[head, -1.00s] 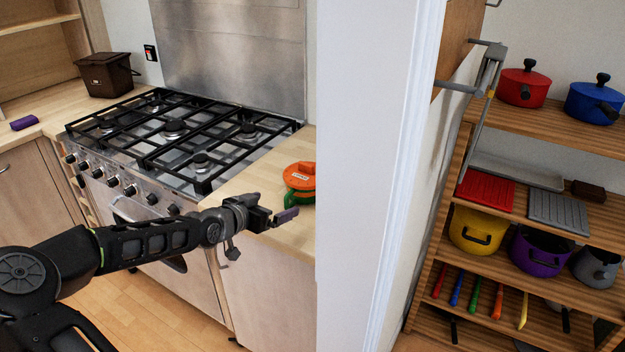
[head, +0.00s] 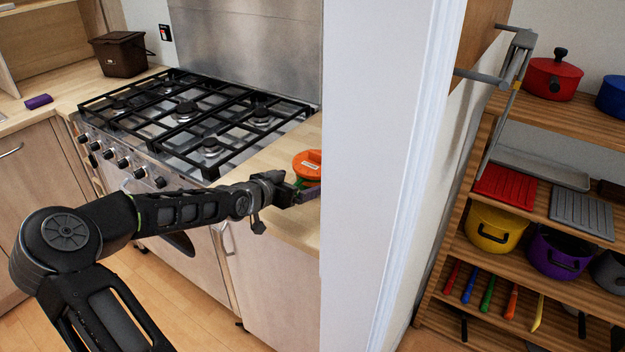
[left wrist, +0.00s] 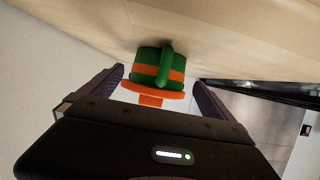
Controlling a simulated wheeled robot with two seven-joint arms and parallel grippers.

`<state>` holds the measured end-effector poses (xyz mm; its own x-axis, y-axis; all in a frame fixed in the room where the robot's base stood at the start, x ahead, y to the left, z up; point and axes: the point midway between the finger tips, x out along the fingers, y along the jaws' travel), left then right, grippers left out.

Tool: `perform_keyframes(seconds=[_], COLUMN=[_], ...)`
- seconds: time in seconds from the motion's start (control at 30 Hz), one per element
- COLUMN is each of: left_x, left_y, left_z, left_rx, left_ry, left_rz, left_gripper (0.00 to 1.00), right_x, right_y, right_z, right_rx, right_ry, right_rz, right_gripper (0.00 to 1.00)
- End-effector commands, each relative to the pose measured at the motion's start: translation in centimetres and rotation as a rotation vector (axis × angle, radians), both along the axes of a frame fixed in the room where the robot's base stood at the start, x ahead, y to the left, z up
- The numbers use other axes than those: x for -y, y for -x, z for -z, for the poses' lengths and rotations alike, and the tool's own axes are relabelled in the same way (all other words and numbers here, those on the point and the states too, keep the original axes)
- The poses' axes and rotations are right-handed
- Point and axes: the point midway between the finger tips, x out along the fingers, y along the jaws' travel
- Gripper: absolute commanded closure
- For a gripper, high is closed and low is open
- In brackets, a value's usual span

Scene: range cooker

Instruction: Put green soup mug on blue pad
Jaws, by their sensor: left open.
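The green soup mug (head: 303,183) has an orange lid and stands on the wooden counter right of the cooker, beside the white wall edge. In the left wrist view the mug (left wrist: 146,68) shows green with an orange band, its green handle facing the camera. My left gripper (head: 300,190) is open at the mug's near side, low by the counter. In the left wrist view its purple-lined fingers (left wrist: 158,82) lie left and right of the mug, with gaps on both sides. I see no blue pad. My right gripper is out of view.
The gas cooker (head: 190,125) with black grates is left of the mug. A white wall (head: 365,170) stands close on the right. A brown bin (head: 121,54) and a purple block (head: 38,101) sit on the left counter. A wooden shelf (head: 560,122) holds pots.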

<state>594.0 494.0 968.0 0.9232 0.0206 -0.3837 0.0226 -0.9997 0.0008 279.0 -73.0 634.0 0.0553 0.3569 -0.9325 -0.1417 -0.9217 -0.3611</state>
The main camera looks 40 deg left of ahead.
Motion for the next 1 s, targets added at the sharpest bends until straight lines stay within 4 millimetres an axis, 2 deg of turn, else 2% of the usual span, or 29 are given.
perform_keyframes(seconds=[0.37,0.73,1.0], left_x=[0.0,0.1,-0.1], left_y=[-0.4,-4.2,-4.9], left_z=[0.1,1.5,1.9], left_rx=[0.001,0.002,0.000], left_ry=[-0.001,0.000,-0.001], left_rz=[0.000,0.002,0.000], left_gripper=[0.00,0.00,0.00], right_x=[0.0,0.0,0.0], right_y=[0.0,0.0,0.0], right_z=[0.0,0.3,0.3], right_rx=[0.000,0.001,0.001], right_ry=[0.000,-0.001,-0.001], right_rz=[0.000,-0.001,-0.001], right_gripper=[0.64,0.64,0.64])
